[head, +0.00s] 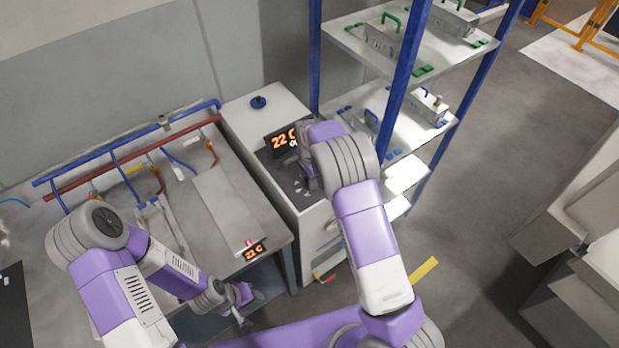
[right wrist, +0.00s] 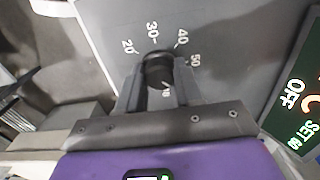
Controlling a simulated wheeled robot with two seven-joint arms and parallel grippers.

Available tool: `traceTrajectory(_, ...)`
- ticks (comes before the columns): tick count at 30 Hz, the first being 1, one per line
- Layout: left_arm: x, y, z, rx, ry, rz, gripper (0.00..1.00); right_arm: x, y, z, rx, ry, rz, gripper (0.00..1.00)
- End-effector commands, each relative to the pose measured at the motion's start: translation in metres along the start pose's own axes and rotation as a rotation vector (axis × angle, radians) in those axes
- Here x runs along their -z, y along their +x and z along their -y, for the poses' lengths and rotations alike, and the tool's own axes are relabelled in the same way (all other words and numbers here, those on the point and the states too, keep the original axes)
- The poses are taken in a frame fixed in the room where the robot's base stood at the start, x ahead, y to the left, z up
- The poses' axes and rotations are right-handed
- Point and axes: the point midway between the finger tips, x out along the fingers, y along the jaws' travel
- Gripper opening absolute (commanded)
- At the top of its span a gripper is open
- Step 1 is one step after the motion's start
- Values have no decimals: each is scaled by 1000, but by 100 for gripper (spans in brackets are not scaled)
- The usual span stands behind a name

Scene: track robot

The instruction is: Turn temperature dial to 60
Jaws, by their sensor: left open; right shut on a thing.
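The temperature dial (right wrist: 158,70) is a dark round knob on a grey panel, with white numbers 20, 30, 40 and 50 around it in the right wrist view. My right gripper (right wrist: 160,88) is shut on the dial, one finger on each side. A white mark near the fingers is too small to read surely. In the head view the right gripper (head: 308,180) is at the panel (head: 275,165) and my arm hides the dial. A display (head: 283,142) above the panel shows orange 22 C. My left gripper (head: 242,306) is open and empty, low by the table's front edge.
A blue-posted shelf (head: 357,45) stands right.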

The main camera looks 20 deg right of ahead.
Motion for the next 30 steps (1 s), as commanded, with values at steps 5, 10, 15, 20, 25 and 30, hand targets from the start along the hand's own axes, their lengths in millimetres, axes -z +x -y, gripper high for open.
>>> traceTrajectory(5,0,0,0,0,0,0,43,0,-1,1,3,-1,-1,58)
traceTrajectory(10,0,0,0,0,0,0,43,0,-1,0,2,-1,-1,60)
traceTrajectory(15,0,0,0,0,0,0,43,0,-4,1,3,-1,-1,60)
traceTrajectory(20,0,0,0,0,0,0,43,1,-25,1,6,-1,-1,60)
traceTrajectory(25,0,-1,0,0,0,0,43,0,-54,1,6,-2,-1,60)
traceTrajectory(30,0,-2,-1,0,0,0,43,0,-72,1,4,-2,-1,60)
